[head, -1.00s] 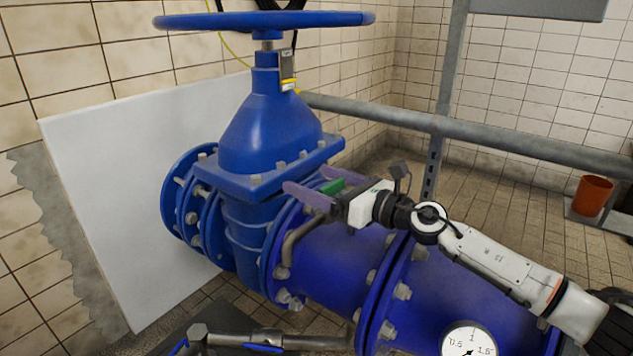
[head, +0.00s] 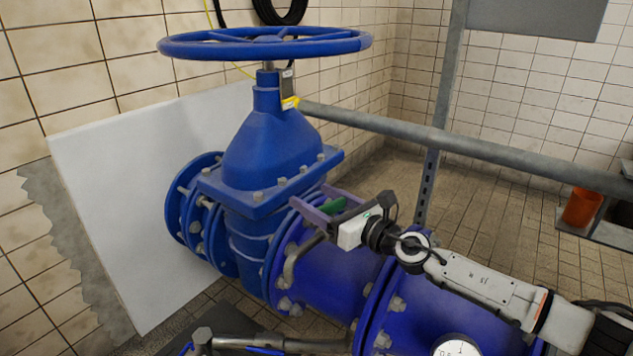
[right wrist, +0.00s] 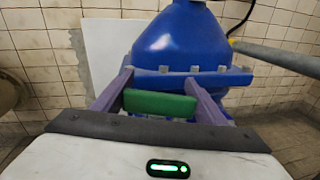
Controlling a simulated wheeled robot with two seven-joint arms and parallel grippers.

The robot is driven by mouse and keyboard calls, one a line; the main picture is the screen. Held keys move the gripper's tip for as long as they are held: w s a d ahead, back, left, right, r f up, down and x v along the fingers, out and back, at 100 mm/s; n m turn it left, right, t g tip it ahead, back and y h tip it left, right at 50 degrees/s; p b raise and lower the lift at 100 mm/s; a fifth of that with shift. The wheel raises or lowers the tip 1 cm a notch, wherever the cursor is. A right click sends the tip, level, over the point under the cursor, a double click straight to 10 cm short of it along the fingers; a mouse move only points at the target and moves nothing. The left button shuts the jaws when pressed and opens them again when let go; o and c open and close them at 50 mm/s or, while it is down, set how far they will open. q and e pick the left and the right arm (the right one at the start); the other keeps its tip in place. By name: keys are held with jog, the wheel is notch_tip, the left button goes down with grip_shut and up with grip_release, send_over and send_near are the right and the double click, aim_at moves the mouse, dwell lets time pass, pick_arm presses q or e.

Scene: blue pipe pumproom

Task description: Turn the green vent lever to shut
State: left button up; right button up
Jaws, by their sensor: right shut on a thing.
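The green vent lever (head: 333,204) sits on the near side of the blue valve, above the blue pipe. It also shows in the right wrist view (right wrist: 160,105) as a flat green bar lying crosswise. My right gripper (head: 313,200) reaches in from the right, with purple fingers on either side of the lever. In the right wrist view the gripper (right wrist: 160,78) is shut on the lever, which spans the gap between the fingers. The lever's pivot is hidden behind the gripper. My left gripper is not in view.
The blue gate valve (head: 268,150) with its large handwheel (head: 265,46) stands just beyond the gripper. A bent grey pipe (head: 292,262) runs below it. A grey rail (head: 480,149) crosses behind. A pressure gauge (head: 457,347) sits at the bottom. An orange pot (head: 581,207) is far right.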

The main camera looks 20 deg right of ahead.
pick_arm(q)
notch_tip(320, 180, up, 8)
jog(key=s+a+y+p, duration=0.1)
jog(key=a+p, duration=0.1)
jog(key=p, duration=0.9)
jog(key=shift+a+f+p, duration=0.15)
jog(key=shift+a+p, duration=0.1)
jog(key=shift+p, duration=0.15)
pick_arm(e)
jog(key=d+m+h, duration=0.1)
jog(key=m+h, duration=0.2)
jog(key=h, duration=0.2)
jog(key=d+m+h, duration=0.1)
jog(key=m+h, duration=0.3)
jog(key=h, duration=0.2)
jog(key=d+m+g+h, duration=0.1)
jog(key=m+h, duration=0.2)
jog(key=h, duration=0.2)
jog(key=shift+d+f+m+h, duration=0.15)
jog(key=shift+d+m+h, duration=0.2)
jog(key=shift+m+h, duration=0.05)
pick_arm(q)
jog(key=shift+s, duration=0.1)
